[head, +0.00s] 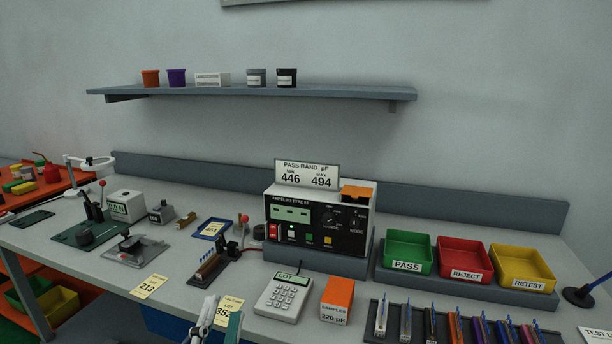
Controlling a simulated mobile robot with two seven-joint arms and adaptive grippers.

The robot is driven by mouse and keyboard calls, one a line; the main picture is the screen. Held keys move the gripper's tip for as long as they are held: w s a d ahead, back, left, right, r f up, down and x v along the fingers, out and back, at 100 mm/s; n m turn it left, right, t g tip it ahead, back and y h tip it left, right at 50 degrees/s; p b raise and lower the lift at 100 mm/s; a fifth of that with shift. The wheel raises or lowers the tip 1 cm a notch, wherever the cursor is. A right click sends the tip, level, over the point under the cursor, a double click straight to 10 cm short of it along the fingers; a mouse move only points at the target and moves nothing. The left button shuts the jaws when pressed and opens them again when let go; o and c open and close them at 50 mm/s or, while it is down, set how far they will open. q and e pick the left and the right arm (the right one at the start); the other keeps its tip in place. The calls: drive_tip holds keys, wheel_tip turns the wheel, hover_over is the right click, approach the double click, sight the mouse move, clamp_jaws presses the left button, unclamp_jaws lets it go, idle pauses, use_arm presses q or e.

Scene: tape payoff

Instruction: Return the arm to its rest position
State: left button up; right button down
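My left gripper (220,316) shows at the bottom edge, left of centre, in the head view. Its two fingers stand apart, with part of a yellow lot card (227,306) visible between and behind them. I see nothing held between the fingers. The rest of my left arm is below the picture. My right gripper and arm are not in view.
Close by are a keypad (283,297), an orange sample box (337,300) and a wooden-topped fixture (210,267). A meter (318,226) stands behind. Green, red and yellow bins (408,251) and a rack of parts (445,325) are at right.

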use_arm(q)
drive_tip(key=s+d+f+m+g+h, duration=0.1)
drive_tip(key=s+f+m+g+h, duration=0.15)
drive_tip(key=f+m, duration=0.7)
drive_tip(key=s+d+f+m+g+h, duration=0.1)
drive_tip(key=s+f+m+g+h, duration=0.15)
drive_tip(key=f+m, duration=0.65)
drive_tip(key=s+a+f+m+g+y, duration=0.2)
drive_tip(key=s+a+f+m+g, duration=0.1)
drive_tip(key=f, duration=0.7)
drive_tip(key=s+a+f+m+g+y, duration=0.2)
drive_tip(key=s+a+f+m, duration=0.3)
drive_tip(key=f, duration=0.5)
drive_tip(key=shift+s+a+f+g+p, duration=0.15)
drive_tip(key=shift+s+g+p, duration=0.25)
drive_tip(key=shift+s+g, duration=0.35)
drive_tip(key=shift+w, duration=0.1)
